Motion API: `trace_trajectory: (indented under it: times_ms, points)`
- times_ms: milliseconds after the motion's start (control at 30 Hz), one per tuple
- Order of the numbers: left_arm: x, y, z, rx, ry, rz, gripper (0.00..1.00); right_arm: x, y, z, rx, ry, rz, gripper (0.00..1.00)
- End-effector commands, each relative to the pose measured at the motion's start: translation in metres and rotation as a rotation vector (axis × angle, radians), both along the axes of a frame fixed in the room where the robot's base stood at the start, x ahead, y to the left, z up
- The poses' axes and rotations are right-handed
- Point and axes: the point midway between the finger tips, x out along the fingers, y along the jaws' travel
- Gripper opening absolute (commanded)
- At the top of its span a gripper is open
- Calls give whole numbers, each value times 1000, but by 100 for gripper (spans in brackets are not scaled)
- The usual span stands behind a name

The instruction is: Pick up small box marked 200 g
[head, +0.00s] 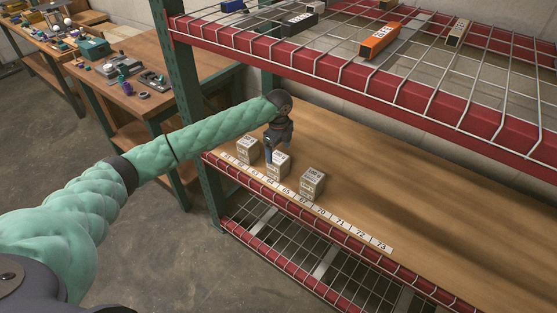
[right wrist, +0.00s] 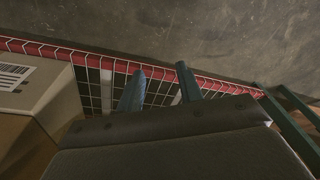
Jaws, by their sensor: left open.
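Three small grey-brown boxes with printed labels stand in a row on the wooden shelf in the head view: a left box (head: 247,150), a middle box (head: 280,165) and a right box (head: 312,184). The print is too small to tell which one is marked 200 g.
A numbered strip (head: 345,229) runs along the shelf's front edge. A wire rack (head: 470,70) with red beams hangs above, carrying an orange box (head: 380,41). The wooden shelf (head: 420,215) is clear to the right. A barcoded carton (right wrist: 40,95) is beside my right gripper.

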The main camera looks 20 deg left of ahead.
Motion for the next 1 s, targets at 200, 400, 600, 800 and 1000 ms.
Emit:
trace_trajectory:
  times_ms: [200,400,600,800,1000]
  points:
    - [2,1,-11,-1,0,0,85,-5,-3,-25,-6,5,0,36]
    - [3,3,-28,0,1,0,85,-14,-9,-58,-11,7,-1,36]
    - [4,3,-46,0,0,0,85,-23,-13,-83,-16,7,-1,36]
    - [4,3,-52,-1,-2,0,85,-25,-15,-91,-17,6,-2,36]
    - [4,3,-52,-1,-2,0,78,-25,-15,-91,-17,6,-3,36]
